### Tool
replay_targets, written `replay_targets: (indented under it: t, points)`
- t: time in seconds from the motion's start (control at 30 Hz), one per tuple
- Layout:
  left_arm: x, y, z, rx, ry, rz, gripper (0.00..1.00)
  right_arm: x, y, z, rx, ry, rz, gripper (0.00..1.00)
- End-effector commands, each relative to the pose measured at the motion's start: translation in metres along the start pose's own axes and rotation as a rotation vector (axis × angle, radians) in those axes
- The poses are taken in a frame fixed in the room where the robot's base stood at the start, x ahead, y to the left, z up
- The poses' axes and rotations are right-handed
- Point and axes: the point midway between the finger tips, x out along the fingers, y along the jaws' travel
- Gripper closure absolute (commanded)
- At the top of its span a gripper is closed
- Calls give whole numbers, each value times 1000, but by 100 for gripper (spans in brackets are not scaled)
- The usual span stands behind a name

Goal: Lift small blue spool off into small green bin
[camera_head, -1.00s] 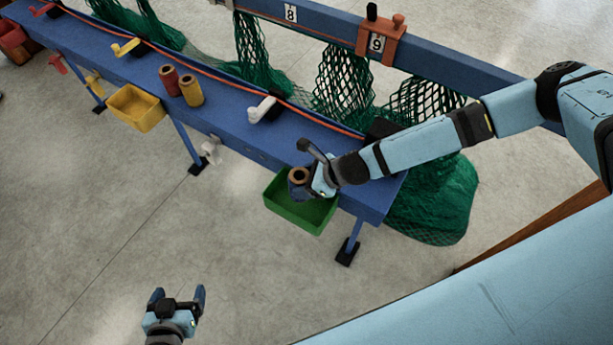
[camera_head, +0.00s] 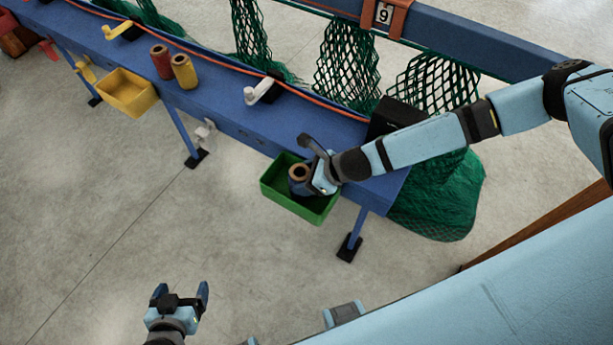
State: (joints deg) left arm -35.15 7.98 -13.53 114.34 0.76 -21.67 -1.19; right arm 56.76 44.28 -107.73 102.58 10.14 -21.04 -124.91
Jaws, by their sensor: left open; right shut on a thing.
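The small blue spool (camera_head: 298,180) is upright, with a tan top. It is at the mouth of the small green bin (camera_head: 318,215), inside its outline. I cannot tell whether it touches the bin floor. My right gripper (camera_head: 308,182) is shut on the spool from the right and hides part of it. The green bin hangs on the front side of the blue bench near its right end. My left gripper (camera_head: 182,295) is open and empty, low over the floor at the bottom left, far from the bin.
On the blue bench (camera_head: 215,92) stand a red spool (camera_head: 161,62) and a yellow spool (camera_head: 184,71). A white crank handle (camera_head: 260,91) sits further right. A yellow bin (camera_head: 127,93) hangs at the left. Green nets (camera_head: 440,195) hang behind the bench. The floor in front is clear.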

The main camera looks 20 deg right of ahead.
Motion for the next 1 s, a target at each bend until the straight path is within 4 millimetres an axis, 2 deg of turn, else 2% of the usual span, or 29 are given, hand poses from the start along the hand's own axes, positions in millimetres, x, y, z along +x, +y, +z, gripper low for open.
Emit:
replay_targets:
  t: [0.77, 0.8, 0.9, 1.0]
  points:
    - [2, -1, 5, 0, -4, -2, 12, 8, 0, -8, 0, 0, -1, 64]
    - [2, -1, 5, 0, -4, -2, 12, 8, 0, -8, 0, 0, -1, 29]
    - [2, -1, 5, 0, -4, -2, 12, 8, 0, -8, 0, 0, -1, 8]
    - [2, -1, 5, 0, -4, -1, 12, 8, -1, -8, 0, 0, -3, 8]
